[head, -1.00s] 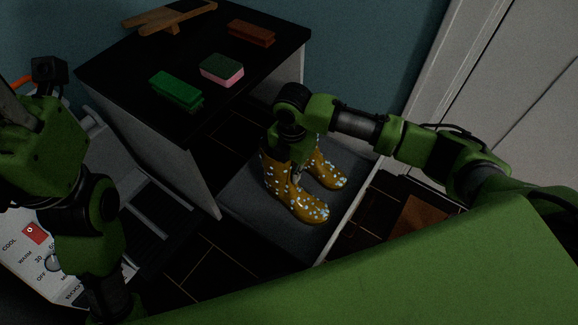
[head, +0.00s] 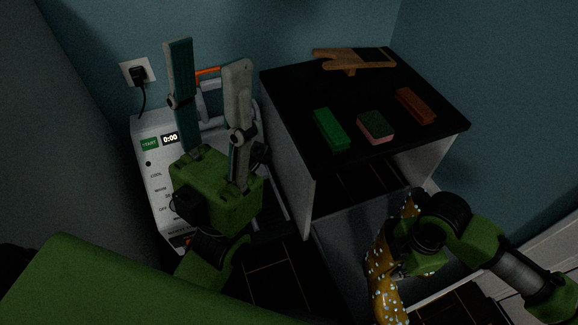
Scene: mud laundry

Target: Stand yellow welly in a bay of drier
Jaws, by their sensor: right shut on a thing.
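The yellow welly (head: 382,288), with pale spots, is at the lower right of the head view. My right gripper (head: 416,262) is shut on it; the arm hides the fingertips and part of the boot. Another spotted yellow patch (head: 408,208) shows just behind; I cannot tell whether it is a second boot. The white drier (head: 155,172), with a START button and a 0:00 display, stands at the left. My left gripper (head: 209,62) points up in front of it, open and empty, and hides much of its bays.
A black-topped bench (head: 290,88) stands right of the drier, with a green brush (head: 330,129), a sponge (head: 376,126), a brown brush (head: 415,105) and a wooden boot jack (head: 352,59) on it. A grey mat (head: 345,238) lies below. A plugged socket (head: 138,72) is on the wall.

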